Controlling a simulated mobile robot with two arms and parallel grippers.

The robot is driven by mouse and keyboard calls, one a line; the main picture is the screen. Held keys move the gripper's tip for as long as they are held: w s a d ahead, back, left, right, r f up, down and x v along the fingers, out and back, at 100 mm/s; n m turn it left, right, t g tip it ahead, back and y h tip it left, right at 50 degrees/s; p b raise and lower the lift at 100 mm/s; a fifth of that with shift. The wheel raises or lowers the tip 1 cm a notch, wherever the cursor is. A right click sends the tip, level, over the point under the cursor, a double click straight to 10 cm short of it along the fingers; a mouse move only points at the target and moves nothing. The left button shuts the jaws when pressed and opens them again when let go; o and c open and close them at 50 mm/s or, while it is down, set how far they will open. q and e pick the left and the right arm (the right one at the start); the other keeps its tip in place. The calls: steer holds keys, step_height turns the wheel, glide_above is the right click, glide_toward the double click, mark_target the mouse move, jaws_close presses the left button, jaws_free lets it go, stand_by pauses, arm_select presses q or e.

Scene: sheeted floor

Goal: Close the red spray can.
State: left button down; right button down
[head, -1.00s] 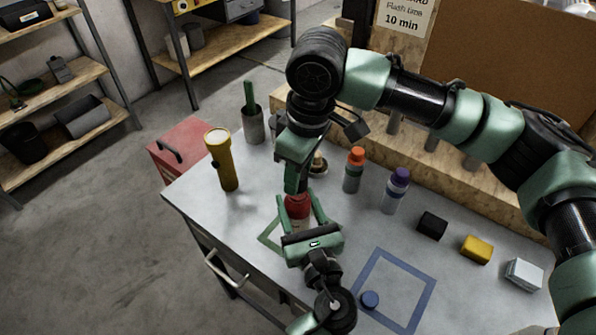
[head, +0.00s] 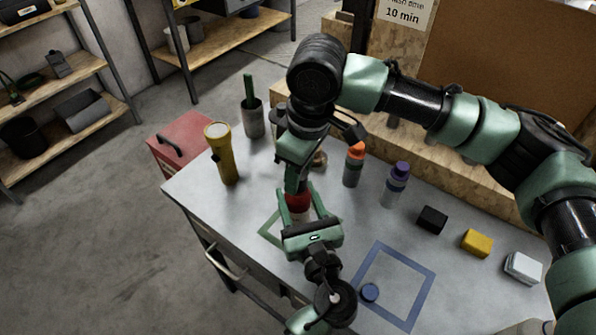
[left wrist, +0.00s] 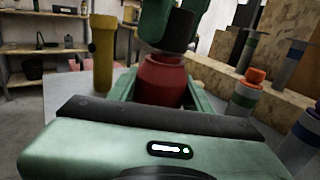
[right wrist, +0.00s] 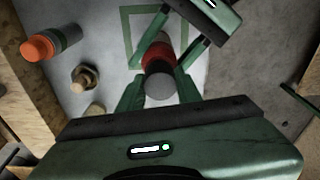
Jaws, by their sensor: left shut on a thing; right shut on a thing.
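The red spray can (head: 298,200) stands upright at the green outline (head: 269,232) on the table. My left gripper (head: 300,209) is shut around its body, also seen in the left wrist view, where the can's red shoulder (left wrist: 163,78) shows. A dark cap (left wrist: 180,30) is directly above the shoulder, between the fingers of my right gripper (head: 296,184), which is shut on it. In the right wrist view the cap's grey top (right wrist: 159,87) lines up with the can. I cannot tell whether the cap is fully seated. The can's base is mostly hidden by my left gripper.
A yellow flashlight (head: 222,155) stands at the left. An orange-capped bottle (head: 354,165) and a purple-capped bottle (head: 396,184) stand to the right, with black (head: 432,220), yellow (head: 477,243) and white (head: 523,268) blocks beyond.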

steer(key=shift+f, duration=0.6)
steer(key=c, duration=0.9)
jaws_free()
step_height(320, 180, up, 12)
steer(key=d, duration=0.1)
steer(key=shift+s+d, duration=0.15)
steer(key=shift+s, duration=0.2)
arm_select(q)
steer(key=c, duration=0.6)
jaws_free()
steer(key=shift+o, duration=0.2)
